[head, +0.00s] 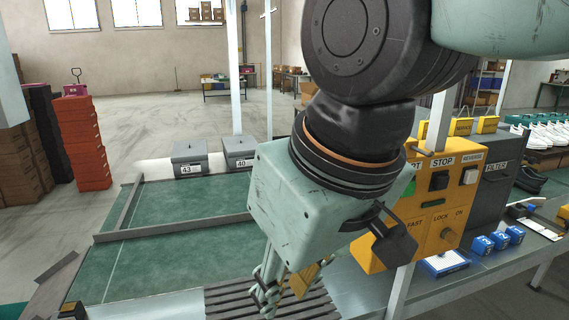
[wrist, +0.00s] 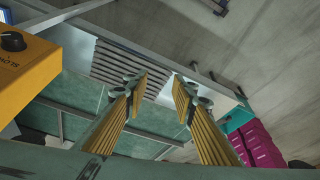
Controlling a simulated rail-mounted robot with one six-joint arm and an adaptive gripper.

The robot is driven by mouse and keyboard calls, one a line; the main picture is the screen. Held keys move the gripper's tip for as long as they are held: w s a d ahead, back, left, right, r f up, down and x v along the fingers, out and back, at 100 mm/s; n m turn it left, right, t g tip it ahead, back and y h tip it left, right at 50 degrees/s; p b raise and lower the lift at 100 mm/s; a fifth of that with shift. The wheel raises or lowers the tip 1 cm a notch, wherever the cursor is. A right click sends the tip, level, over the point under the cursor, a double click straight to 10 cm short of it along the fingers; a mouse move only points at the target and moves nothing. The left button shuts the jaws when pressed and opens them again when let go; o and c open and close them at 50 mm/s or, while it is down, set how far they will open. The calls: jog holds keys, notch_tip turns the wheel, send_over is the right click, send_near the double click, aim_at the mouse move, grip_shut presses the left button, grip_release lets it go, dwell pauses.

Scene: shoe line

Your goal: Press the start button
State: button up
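The yellow control box (head: 432,215) stands right of centre in the head view, partly behind my arm. Its STOP button (head: 439,181) is dark and its REVERSE button (head: 470,176) is white. My gripper (head: 283,290) hangs low, left of the box and over the grey slats, apart from the box. In the wrist view my gripper (wrist: 160,88) has its two yellow-padded fingers spread with nothing between them. There the yellow box shows at the left edge with a black knob (wrist: 13,41).
The green conveyor (head: 180,235) with grey slats (head: 260,303) lies below and left. Grey bins (head: 190,158) sit at its far end. A metal post (head: 402,292) stands before the box. Blue numbered blocks (head: 498,240) are at right. Orange boxes (head: 82,145) stand far left.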

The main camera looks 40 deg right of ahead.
grip_shut()
dwell(1.2)
